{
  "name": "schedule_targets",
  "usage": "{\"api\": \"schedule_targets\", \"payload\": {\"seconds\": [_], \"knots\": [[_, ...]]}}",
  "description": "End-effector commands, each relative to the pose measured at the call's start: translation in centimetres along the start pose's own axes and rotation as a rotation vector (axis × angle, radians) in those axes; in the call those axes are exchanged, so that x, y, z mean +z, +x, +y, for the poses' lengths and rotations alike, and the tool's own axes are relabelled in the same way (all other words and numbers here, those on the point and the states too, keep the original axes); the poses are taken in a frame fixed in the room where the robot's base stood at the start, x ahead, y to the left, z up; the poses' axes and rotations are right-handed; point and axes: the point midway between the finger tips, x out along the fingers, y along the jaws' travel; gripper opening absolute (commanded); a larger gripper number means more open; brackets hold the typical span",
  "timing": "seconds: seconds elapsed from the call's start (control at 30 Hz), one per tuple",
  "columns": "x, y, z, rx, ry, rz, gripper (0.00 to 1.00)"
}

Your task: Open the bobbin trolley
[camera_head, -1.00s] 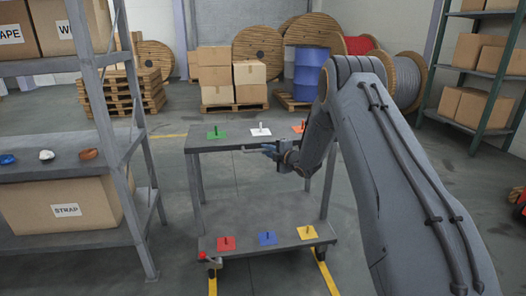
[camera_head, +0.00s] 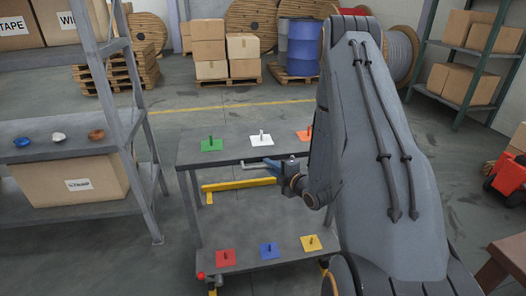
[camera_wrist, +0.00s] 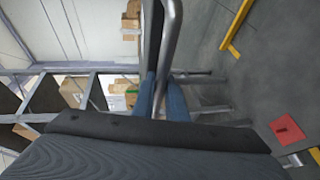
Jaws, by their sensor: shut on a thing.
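The bobbin trolley is a grey two-level cart. Its top shelf (camera_head: 190,158) carries green, white and orange pads with pegs; its lower shelf (camera_head: 255,218) carries red, blue and yellow ones. A grey bar handle (camera_head: 258,164) runs along the top shelf's front edge. My gripper (camera_head: 281,169) is at this handle. In the wrist view the blue fingers (camera_wrist: 162,95) are shut around the metal bar (camera_wrist: 170,40). The lower shelf's red pad (camera_wrist: 287,130) shows there too. My arm hides the trolley's right side in the head view.
A grey shelf rack (camera_head: 120,85) with boxes and small coloured items stands close on the left. Pallets with boxes, drums and reels stand at the back. A red machine (camera_head: 508,178) is at the right.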

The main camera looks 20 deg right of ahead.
Motion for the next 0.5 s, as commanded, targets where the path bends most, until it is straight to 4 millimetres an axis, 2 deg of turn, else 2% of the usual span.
{"api": "schedule_targets", "payload": {"seconds": [0.03, 0.2, 0.5], "knots": [[-0.2, -1.1, -0.1, -0.001, 0.003, -0.004, 0.0], [-1.0, -3.0, -0.6, 0.0, 0.001, -0.004, 0.0], [-1.4, -3.9, -0.8, 0.002, -0.001, -0.004, 0.0]]}}
